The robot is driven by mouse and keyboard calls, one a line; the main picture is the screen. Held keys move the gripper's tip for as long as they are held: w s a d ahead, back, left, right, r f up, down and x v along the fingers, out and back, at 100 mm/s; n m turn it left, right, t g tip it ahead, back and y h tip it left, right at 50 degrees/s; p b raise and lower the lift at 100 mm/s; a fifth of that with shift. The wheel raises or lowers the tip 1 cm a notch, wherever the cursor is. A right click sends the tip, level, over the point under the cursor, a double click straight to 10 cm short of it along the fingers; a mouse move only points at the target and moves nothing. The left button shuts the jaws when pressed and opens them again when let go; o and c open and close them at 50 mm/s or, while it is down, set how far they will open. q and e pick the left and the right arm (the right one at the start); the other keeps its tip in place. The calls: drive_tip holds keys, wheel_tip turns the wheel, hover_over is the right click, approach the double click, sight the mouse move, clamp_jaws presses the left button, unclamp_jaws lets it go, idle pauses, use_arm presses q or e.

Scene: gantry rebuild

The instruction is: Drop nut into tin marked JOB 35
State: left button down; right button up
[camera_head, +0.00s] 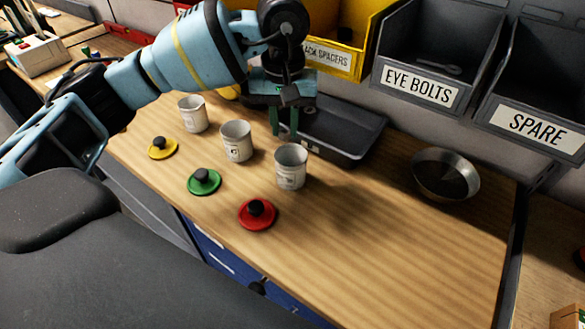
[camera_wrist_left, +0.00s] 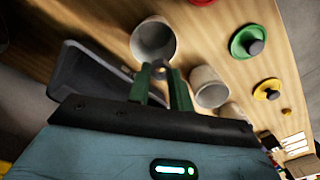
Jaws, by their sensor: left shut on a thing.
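Three white tins stand open in a slanting row: the left tin (camera_head: 193,116), the middle tin (camera_head: 236,150) and the right tin (camera_head: 290,177). Their labels are too small to read. My left gripper (camera_head: 284,136) points down just behind the row, between the middle and right tins. In the left wrist view the gripper (camera_wrist_left: 159,74) is shut on a small grey piece, seemingly the nut (camera_wrist_left: 159,69). The right tin (camera_wrist_left: 148,28) shows just beyond the fingertips, with the middle tin (camera_wrist_left: 212,96) beside them. My right gripper is out of view.
Yellow (camera_head: 164,152), green (camera_head: 212,186) and red (camera_head: 265,220) lids lie before the tins. A dark tray (camera_head: 345,145) lies behind the gripper. A metal bowl (camera_head: 416,178) stands at right, below labelled bins (camera_head: 420,85). The front right tabletop is clear.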

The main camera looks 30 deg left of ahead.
sight(285, 130)
use_arm(q)
wheel_tip(285, 130, down, 2)
drive_tip(key=shift+f+b, duration=0.2)
drive_tip(key=shift+b, duration=0.1)
drive_tip(key=shift+f, duration=0.4)
drive_tip(key=c, duration=1.3)
unclamp_jaws()
drive_tip(key=shift+o, duration=0.6)
drive_tip(key=shift+r, duration=0.1)
